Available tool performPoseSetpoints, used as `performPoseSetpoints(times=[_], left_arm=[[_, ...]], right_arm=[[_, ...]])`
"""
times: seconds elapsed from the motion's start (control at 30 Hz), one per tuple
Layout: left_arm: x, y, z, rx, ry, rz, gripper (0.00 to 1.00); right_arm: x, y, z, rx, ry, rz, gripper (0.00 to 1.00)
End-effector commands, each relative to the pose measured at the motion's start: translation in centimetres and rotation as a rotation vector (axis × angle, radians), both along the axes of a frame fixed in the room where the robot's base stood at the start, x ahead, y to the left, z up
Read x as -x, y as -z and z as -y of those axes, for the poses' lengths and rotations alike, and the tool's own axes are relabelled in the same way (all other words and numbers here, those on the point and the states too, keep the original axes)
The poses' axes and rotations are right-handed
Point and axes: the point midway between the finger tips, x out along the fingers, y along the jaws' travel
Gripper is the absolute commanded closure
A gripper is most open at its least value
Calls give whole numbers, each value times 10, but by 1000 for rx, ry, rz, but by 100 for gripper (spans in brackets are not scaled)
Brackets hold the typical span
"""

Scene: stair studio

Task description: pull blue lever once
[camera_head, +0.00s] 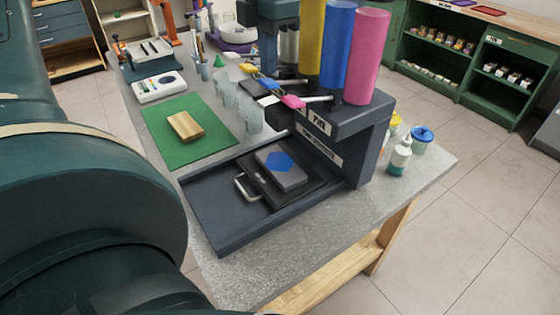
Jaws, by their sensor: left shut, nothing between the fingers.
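The blue lever (264,81) sticks out from the front of a dark machine (352,122). Its blue grip sits between a yellow lever (249,69) and a pink lever (292,102), and its rod runs back toward the machine. My left arm, large and dark green, fills the left side and the lower left corner. The fingers of my left gripper do not show. Nothing of mine is seen touching the blue lever. My right gripper is not in view.
Yellow, blue and pink cylinders (368,55) rise from the machine. Clear cups (247,108) stand close to the levers. A dark tray (222,217) holds a plate with a blue hexagon. A wooden block (185,126) lies on a green mat (160,133).

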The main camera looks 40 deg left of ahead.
Motion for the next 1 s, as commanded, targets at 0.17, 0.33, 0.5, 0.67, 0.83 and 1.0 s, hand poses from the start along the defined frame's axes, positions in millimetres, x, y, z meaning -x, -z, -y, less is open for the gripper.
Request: performPoseSetpoints(times=[0.17, 0.33, 0.5, 0.67, 0.83, 1.0], left_arm=[[0, -14, 0, -1, 0, 0, 100], [0, -32, 0, -1, 0, 0, 100], [0, -49, 0, 0, 0, 1, 100], [0, -61, 0, 0, 0, 1, 100], [0, -60, 0, 0, 0, 0, 100], [0, -60, 0, 0, 0, 0, 100]], right_arm=[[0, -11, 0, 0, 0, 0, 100], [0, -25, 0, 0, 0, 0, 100], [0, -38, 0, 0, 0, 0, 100], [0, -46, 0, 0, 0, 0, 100], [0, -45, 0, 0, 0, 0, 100], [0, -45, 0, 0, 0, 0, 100]])
